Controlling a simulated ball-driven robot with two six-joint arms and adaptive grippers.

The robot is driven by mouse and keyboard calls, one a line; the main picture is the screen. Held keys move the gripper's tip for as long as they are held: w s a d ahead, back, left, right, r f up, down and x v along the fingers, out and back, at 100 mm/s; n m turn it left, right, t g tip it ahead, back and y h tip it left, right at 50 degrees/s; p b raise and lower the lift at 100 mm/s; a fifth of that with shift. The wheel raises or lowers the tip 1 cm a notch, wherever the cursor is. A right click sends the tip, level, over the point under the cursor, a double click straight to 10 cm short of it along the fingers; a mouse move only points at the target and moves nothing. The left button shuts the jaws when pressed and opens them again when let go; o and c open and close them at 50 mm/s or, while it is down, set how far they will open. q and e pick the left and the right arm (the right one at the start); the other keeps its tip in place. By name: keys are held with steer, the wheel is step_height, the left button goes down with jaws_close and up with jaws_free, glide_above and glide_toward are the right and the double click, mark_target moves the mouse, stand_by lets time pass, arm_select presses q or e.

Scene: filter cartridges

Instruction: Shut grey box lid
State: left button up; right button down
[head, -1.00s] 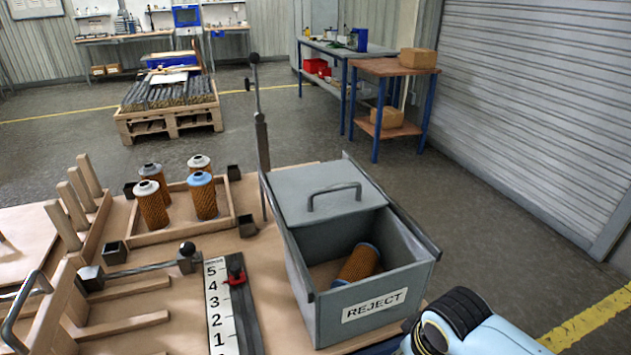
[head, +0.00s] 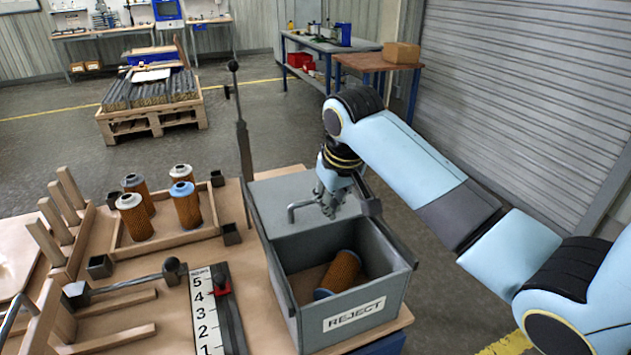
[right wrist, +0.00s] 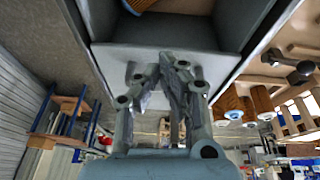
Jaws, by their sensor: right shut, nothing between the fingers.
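The grey box (head: 297,310), marked REJECT, stands at the table's right edge. Its grey lid (head: 272,200) lies flat over the rear half, leaving the front half open. A filter cartridge (head: 342,272) lies on its side inside. The lid has a bar handle (head: 300,205). My right gripper (head: 328,210) points down over the lid at the handle's right end, shut and empty; I cannot tell whether it touches the handle. In the right wrist view the shut fingers (right wrist: 158,70) are in front of the lid (right wrist: 112,62), and the handle is hidden. My left gripper is not in view.
A wooden tray (head: 145,247) with several upright cartridges stands left of the box. A tall thin post (head: 242,140) rises by the box's rear left corner. Floor to the right is free.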

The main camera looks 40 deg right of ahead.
step_height(320, 180, up, 7)
steer(key=m, duration=0.1)
glide_above(318, 206)
steer(key=w, duration=0.1)
steer(key=x, duration=0.9)
steer(key=shift+w+f, duration=0.1)
steer(key=shift+f, duration=0.3)
steer(key=s+p, duration=0.1)
steer(key=s, duration=0.1)
steer(key=s+r+p, duration=0.1)
steer(key=shift+a+p, duration=0.3)
steer(key=shift+s+a+r, duration=0.1)
steer(key=shift+s, duration=0.3)
